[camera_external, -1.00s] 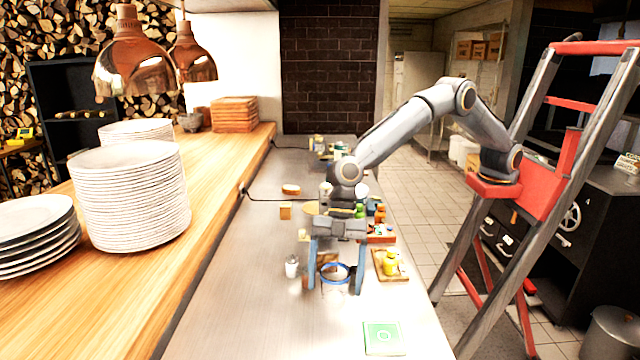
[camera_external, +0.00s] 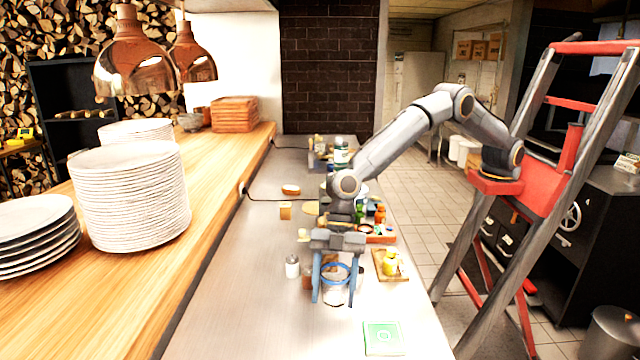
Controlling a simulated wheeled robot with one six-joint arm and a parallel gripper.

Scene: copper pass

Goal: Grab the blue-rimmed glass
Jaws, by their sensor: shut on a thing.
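The blue-rimmed glass (camera_external: 335,293) is a clear tumbler with a blue ring at its top. It stands upright on the steel counter, or very near it; I cannot tell whether its base touches. My gripper (camera_external: 334,294) points down from above with one blue finger on each side of the glass, and is shut on it. The glass's rim sits between the fingers, below the grey gripper body.
A small white-capped shaker (camera_external: 292,266) stands just left of my gripper. A wooden board (camera_external: 402,275) with a yellow item (camera_external: 390,264) lies to the right. A green-and-white card (camera_external: 383,338) lies in front. Several small items crowd behind. The front left counter is clear.

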